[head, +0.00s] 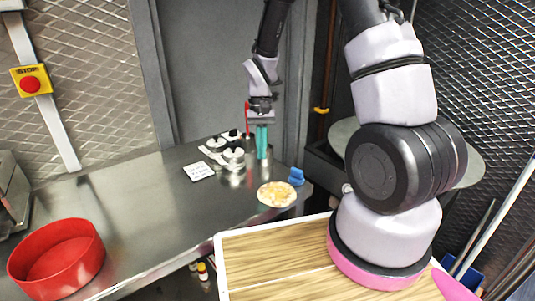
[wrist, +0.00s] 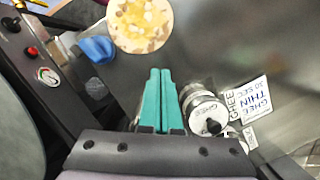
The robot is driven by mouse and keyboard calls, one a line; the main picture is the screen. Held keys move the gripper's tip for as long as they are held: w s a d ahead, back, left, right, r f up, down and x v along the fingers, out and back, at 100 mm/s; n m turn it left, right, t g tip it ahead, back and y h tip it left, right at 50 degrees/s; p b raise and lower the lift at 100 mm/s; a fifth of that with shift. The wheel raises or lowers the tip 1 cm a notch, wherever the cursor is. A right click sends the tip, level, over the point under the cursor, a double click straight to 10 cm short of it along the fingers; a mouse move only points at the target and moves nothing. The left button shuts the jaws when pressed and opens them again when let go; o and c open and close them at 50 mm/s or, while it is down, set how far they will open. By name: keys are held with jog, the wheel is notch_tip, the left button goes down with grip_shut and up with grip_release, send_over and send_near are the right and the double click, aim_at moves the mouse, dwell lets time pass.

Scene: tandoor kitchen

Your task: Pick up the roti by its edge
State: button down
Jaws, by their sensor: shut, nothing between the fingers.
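The roti (head: 277,194) is a round, pale yellow flatbread with browned patches. It lies flat on the steel counter near its right end, and it also shows at the top of the wrist view (wrist: 143,22). My gripper (head: 262,150) has teal fingers pointing down, and they show in the wrist view (wrist: 160,75) pressed side by side. It is shut and empty. It is behind the roti in the head view, near the metal containers, and apart from the roti. The roti's top edge is cut off in the wrist view.
A blue object (head: 297,176) sits close beside the roti. A metal ghee container (wrist: 203,108) stands right beside my fingers, with white labels (wrist: 250,98) near it. A red round pan (head: 57,255) is at the counter's left. The counter's middle is clear.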

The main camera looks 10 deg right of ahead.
aim_at(263, 185)
jog(key=x, duration=0.7)
jog(key=shift+s+f, duration=0.1)
jog(key=shift+f, duration=0.25)
jog(key=shift+s, duration=0.1)
jog(key=shift+s+a, duration=0.2)
jog(key=shift+s, duration=0.55)
jog(key=shift+w+r, duration=0.1)
jog(key=shift+r, duration=0.05)
